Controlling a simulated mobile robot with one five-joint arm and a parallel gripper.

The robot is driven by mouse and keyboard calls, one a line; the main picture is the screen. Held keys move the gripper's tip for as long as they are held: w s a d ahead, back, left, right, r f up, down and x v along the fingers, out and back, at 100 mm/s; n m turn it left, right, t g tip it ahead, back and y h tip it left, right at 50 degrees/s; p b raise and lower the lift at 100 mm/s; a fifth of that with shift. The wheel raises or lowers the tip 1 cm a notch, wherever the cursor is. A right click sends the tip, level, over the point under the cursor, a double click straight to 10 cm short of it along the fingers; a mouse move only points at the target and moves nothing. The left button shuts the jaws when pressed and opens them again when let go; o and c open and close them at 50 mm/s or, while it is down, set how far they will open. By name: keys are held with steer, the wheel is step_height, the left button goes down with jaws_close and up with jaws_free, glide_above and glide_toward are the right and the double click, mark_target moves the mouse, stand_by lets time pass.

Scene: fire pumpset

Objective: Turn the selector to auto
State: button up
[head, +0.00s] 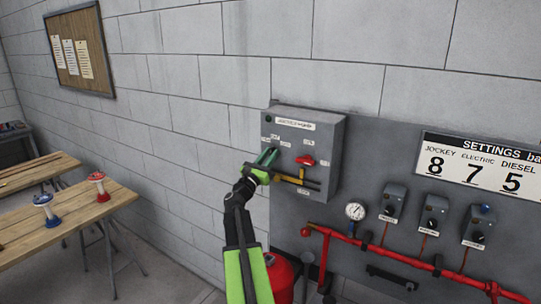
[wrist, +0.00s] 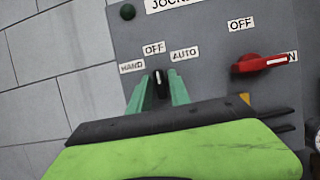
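The selector (wrist: 159,84) is a small black knob with a white mark, below the labels HAND, OFF and AUTO in the wrist view. Its mark points up toward OFF (wrist: 154,48); AUTO (wrist: 184,54) is to the right. My gripper (wrist: 160,88) has one green finger on each side of the knob. The gap to the knob is very narrow, and I cannot tell whether the fingers touch it. In the head view my gripper (head: 265,157) is at the left of the grey control box (head: 326,150), hiding most of the selector.
Red pipes, a gauge (head: 355,211) and several small switch boxes are on the panel to the right. A wooden table (head: 75,215) stands at the left.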

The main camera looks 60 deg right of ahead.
jaws_close()
steer(key=shift+m+g, duration=0.4)
steer(key=shift+m, duration=0.1)
steer(key=shift+m+g+y+p, duration=0.45)
steer(key=shift+m+g, duration=0.45)
steer(key=shift+m, duration=1)
steer(key=shift+m+g+y+p, duration=0.45)
steer(key=shift+m+g, duration=0.45)
steer(key=shift+m, duration=1)
steer(key=shift+m+g+y+p, duration=0.4)
steer(key=shift+m+g, duration=0.5)
steer(key=shift+m, duration=1)
